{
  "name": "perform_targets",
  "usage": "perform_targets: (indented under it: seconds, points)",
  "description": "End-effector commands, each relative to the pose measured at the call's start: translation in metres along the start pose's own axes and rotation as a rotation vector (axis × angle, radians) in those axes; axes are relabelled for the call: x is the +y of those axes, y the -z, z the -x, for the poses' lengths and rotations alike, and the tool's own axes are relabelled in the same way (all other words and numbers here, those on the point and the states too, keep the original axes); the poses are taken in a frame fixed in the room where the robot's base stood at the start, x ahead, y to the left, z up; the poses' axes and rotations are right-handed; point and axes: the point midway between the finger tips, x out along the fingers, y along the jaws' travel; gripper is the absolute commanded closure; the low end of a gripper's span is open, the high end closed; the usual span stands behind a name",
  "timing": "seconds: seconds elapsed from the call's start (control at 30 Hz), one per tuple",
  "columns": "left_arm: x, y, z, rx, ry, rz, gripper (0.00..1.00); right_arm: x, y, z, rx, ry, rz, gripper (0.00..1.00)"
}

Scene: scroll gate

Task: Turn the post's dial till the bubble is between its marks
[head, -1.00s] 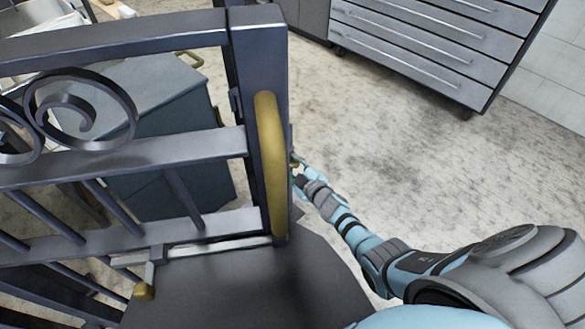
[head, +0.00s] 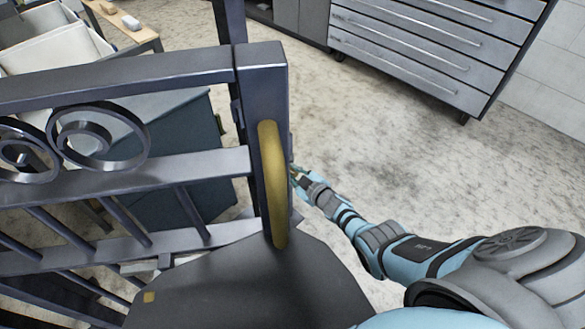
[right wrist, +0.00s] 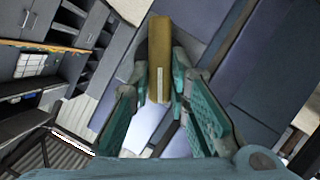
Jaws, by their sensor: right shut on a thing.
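The dark metal gate post (head: 264,90) stands upright at the centre of the head view. A long brass handle (head: 271,185) runs down its near face. My right gripper (head: 296,173) is at the post's right side, partly hidden behind the handle side of the post. In the right wrist view its teal fingers (right wrist: 160,92) are shut on a brass-coloured dial piece (right wrist: 158,50) with a pale line on it. The dial itself is too small to make out in the head view. I cannot see the bubble or its marks. My left gripper is out of view.
The barred gate with scrolls (head: 120,165) extends left from the post. A dark box (head: 180,150) stands behind it. A grey drawer cabinet (head: 430,50) is at the back right. The floor (head: 430,165) between the cabinet and my right arm is clear.

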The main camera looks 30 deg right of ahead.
Motion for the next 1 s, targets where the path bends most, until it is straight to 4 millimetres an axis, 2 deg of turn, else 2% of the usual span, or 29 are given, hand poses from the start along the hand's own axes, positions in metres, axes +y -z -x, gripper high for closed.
perform_targets:
  seconds: [0.17, 0.47, 0.5, 0.6, 1.0]
  points:
    - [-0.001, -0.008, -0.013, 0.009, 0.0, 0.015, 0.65, 0.004, 0.001, 0.0, -0.002, 0.057, -0.14, 1.0]
    - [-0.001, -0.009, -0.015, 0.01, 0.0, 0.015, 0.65, 0.004, 0.0, 0.0, 0.0, 0.062, -0.155, 1.0]
    - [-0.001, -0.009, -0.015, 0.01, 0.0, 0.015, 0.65, 0.004, 0.0, 0.0, 0.0, 0.062, -0.155, 0.77]
    - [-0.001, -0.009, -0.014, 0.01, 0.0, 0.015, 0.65, 0.004, 0.0, 0.0, 0.0, 0.062, -0.154, 0.63]
    - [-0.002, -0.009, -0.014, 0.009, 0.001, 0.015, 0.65, 0.002, -0.001, 0.003, 0.0, 0.067, -0.153, 0.63]
